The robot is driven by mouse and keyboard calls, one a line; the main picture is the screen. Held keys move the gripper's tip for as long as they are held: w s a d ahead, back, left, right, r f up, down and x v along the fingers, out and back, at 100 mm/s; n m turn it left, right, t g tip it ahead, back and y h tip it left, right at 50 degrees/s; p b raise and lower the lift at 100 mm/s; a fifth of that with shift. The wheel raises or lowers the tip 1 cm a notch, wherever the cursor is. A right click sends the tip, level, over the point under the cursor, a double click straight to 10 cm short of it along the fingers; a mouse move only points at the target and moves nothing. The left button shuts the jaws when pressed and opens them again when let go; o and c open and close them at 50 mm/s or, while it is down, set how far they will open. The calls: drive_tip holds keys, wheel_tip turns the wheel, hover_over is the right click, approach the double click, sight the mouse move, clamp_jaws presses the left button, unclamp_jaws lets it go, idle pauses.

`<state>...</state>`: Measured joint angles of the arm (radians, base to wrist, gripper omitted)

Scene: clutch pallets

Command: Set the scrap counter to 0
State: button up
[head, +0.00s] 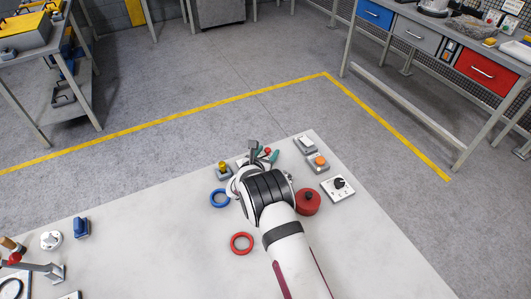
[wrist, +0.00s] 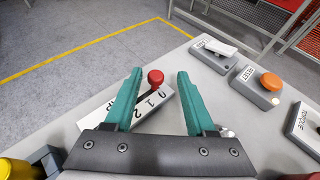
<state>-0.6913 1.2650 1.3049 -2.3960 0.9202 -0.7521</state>
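The scrap counter is a pale box (wrist: 148,110) with the figures 0, 1 and 2 and a partly hidden label ending in "AP". A lever with a red ball knob (wrist: 155,77) rises from it; the knob also shows in the head view (head: 267,150). My gripper (wrist: 159,74) is open, with its teal fingers apart on either side of the knob. I see no contact with the knob. The gripper's palm hides the box's near part, and I cannot tell which figure the lever stands at. In the head view my gripper (head: 264,154) is over the table's far edge.
To the right are a rocker switch box (head: 305,144), an orange reset button (head: 318,161) and a torque dial (head: 339,187). A red round part (head: 307,202) sits close by my wrist. A yellow-knobbed device (head: 223,170) and a blue ring (head: 220,198) are left, a red ring (head: 242,243) nearer.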

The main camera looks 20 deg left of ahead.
wheel_tip(320, 180, up, 5)
drive_tip(key=shift+d+f, duration=0.15)
drive_tip(key=shift+f, duration=0.05)
drive_tip(key=d+r, duration=0.6)
drive_tip(key=d, duration=0.5)
drive_tip(key=shift+s+d+r, duration=0.15)
drive_tip(key=shift+s+r, duration=0.05)
drive_tip(key=shift+s, duration=0.2)
